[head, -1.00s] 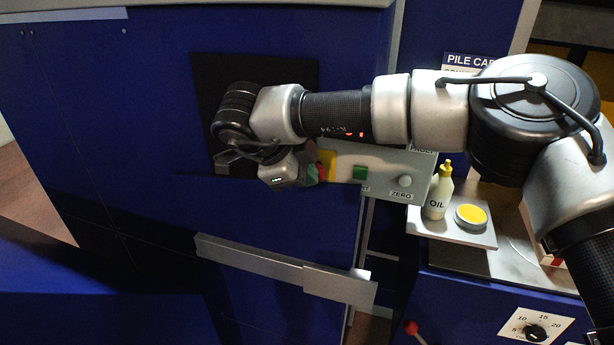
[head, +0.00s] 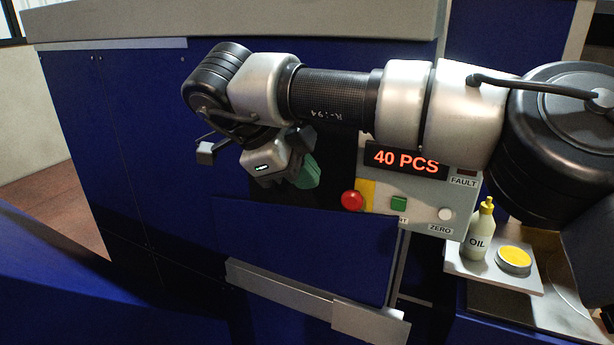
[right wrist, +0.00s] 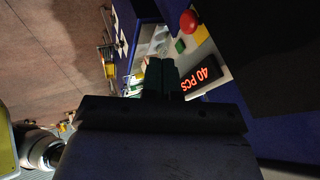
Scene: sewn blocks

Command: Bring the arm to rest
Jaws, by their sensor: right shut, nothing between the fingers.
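My right arm comes in from the right in the head view and crosses in front of the blue machine (head: 130,140). My right gripper (head: 307,175) is shut and empty, with green fingertips just left of the control panel (head: 425,207). It is apart from the red button (head: 352,201). In the right wrist view the shut fingers (right wrist: 161,76) point toward the panel side, with the red button (right wrist: 189,21) and the lit display (right wrist: 200,80) beyond them. My left gripper is not in view.
The panel's display reads 40 PCS (head: 405,160). An oil bottle (head: 480,232) and a yellow-topped tin (head: 514,260) stand on a small shelf at right. Wooden floor (head: 50,215) shows at the left.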

